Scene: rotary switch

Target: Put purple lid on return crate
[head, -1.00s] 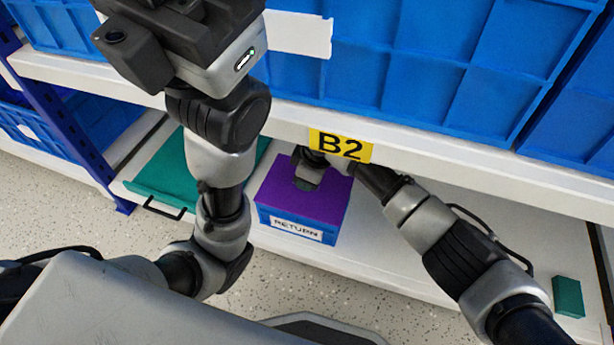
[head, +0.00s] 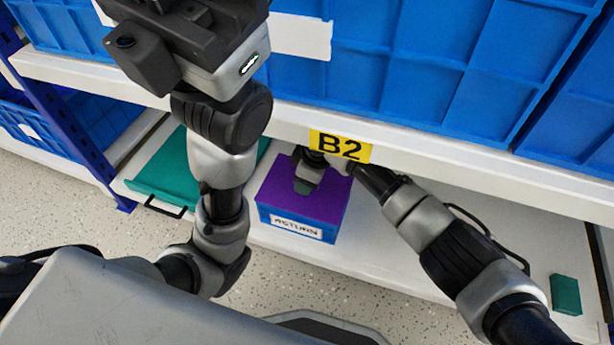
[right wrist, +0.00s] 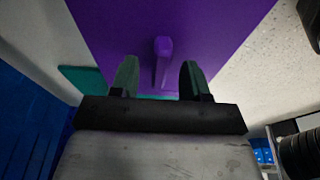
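The purple lid (head: 328,204) lies over the top of the blue return crate (head: 283,231) on the lower shelf. From the head view I cannot tell whether it is fully seated. In the right wrist view the lid (right wrist: 220,30) has a small upright purple handle (right wrist: 162,52). My right gripper (head: 304,186) is low over the lid. Its two fingers (right wrist: 158,78) are apart, with the handle between and just ahead of them, not visibly touching it. My left gripper's body (head: 185,35) is raised at the top of the head view, with its fingers out of sight.
A yellow B2 tag (head: 341,146) marks the upper shelf edge (head: 440,158), just above my right wrist. Large blue bins (head: 440,70) stand on that shelf. A teal tray (head: 172,180) with a black handle lies left of the crate. A teal block (head: 565,295) sits far right.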

